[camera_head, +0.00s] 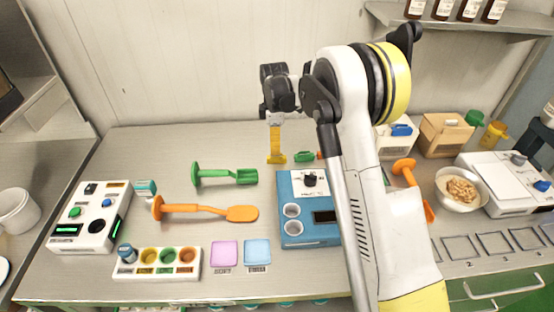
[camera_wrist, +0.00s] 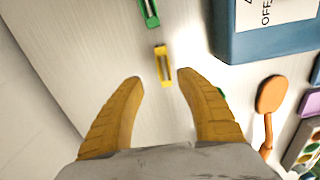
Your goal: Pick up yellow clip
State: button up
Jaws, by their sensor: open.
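The yellow clip (camera_wrist: 163,75) lies on the light counter in the wrist view, small and narrow, with a dark slot along its middle. My gripper (camera_wrist: 161,78) is open, its two yellow fingers spread on either side of the picture, with the clip showing between and just past the fingertips. Touch with the clip does not show. In the head view my gripper (camera_head: 277,160) points down over the back of the counter, seen edge-on; I cannot tell the clip apart from the yellow finger there.
A green clip (camera_wrist: 150,12) lies close beyond the yellow one; it also shows in the head view (camera_head: 303,156). The blue device (camera_wrist: 255,42) stands to the right. An orange spatula (camera_head: 200,210) and a green scoop (camera_head: 223,177) lie left on the counter.

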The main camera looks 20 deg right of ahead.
aim_at(274, 158)
jog(key=shift+s+a+f, duration=0.15)
jog(key=shift+s+f, duration=0.05)
jog(key=shift+f, duration=0.55)
jog(key=f+b, duration=0.1)
jog(key=f, duration=0.1)
jog(key=f+b, duration=0.1)
jog(key=f, duration=0.1)
jog(key=shift+s+a, duration=0.1)
jog(key=shift+a, duration=0.1)
jog(key=shift+r, duration=0.1)
grip_shut()
